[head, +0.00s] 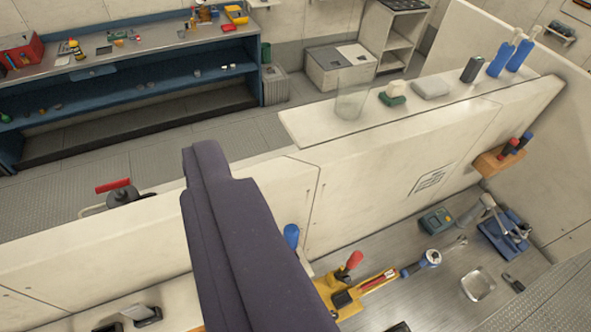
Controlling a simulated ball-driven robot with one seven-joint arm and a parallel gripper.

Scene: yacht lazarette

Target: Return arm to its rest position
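A long dark purple-grey part of my own arm or gripper (235,235) rises from the bottom edge into the middle of the head view. Its upper end stands in front of the cream partition wall (385,165). I cannot make out separate fingertips or a gap between them, and no held object shows. The dark part hides some of the wall and the work surface behind it.
A ledge (300,125) on the partition holds a clear cup (352,95), a grey block (430,87) and blue bottles (510,54). Below lie a yellow tool (372,284), a gauge (430,258) and a glass dish (478,285). A blue-framed bench (130,75) stands behind.

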